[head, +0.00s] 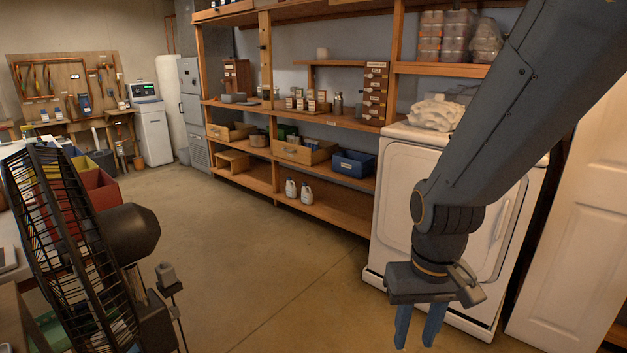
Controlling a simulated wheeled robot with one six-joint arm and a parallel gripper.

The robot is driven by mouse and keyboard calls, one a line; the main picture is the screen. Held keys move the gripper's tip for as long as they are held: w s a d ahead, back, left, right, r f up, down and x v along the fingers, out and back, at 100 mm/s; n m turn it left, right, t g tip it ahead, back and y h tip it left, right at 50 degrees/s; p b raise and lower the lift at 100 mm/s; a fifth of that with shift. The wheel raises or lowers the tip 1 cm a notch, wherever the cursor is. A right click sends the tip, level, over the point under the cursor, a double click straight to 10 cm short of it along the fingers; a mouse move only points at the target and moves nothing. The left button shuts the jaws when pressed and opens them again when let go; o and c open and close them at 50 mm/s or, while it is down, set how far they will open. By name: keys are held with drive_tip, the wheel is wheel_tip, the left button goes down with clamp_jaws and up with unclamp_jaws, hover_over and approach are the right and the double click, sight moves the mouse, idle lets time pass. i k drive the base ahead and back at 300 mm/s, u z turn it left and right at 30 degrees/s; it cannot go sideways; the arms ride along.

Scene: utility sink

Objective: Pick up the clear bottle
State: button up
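I cannot make out a clear bottle in the head view. Two white jugs (298,191) stand on the lowest wooden shelf, and a small grey container (338,104) stands on a higher shelf. My gripper (416,342) hangs down at the lower right, in front of the white appliance. Its two blue-grey fingers are apart with nothing seen between them. It touches none of these containers.
A black fan (70,250) stands close at the left. A white washer or dryer (405,190) with cloth (437,114) on top stands behind my arm. A white door (575,220) is at the right. The middle floor (240,260) is clear.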

sight(359, 108)
drive_tip(key=u, duration=0.35)
drive_tip(key=i, duration=4.15)
drive_tip(key=z, duration=0.5)
drive_tip(key=i, duration=1.45)
drive_tip(key=z, duration=0.2)
